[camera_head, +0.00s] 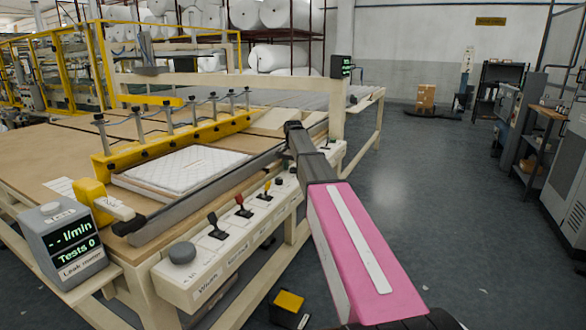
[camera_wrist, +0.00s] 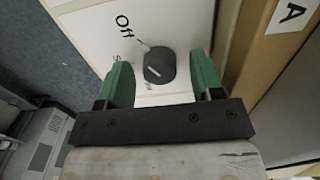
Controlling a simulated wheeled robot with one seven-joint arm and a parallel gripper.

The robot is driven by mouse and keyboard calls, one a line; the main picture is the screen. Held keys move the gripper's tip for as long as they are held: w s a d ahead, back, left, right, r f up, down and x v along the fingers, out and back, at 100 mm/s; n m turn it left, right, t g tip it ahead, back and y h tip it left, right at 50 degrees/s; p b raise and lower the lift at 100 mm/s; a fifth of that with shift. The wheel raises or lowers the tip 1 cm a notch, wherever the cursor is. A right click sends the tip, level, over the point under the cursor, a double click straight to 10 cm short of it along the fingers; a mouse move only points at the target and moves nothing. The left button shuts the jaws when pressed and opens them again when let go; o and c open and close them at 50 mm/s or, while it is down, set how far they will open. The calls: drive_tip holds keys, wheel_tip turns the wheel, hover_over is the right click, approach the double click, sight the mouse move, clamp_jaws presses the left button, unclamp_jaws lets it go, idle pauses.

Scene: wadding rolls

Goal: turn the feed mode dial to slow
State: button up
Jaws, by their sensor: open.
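A round black dial (camera_wrist: 159,67) sits on a white panel (camera_wrist: 88,30) in the wrist view. It has a short pale mark on its top toward the lower left. Smaller letters to the left and below are too partly hidden to read. My gripper (camera_wrist: 161,61) is open, its two green fingers on either side of the dial, with visible gaps. In the head view my arm reaches over the far end of the control panel (camera_head: 222,262); the fingers are hidden there.
Several levers, including a red-topped one (camera_head: 242,204), and a grey knob (camera_head: 182,253) stand along the panel. A leak meter (camera_head: 62,246) is at the near left. A quilted white pad (camera_head: 187,168) lies on the table.

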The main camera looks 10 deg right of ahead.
drive_tip(key=c, duration=0.9)
drive_tip(key=shift+n, duration=0.3)
drive_tip(key=n, duration=1.1)
idle(0.4)
drive_tip(key=o, duration=0.9)
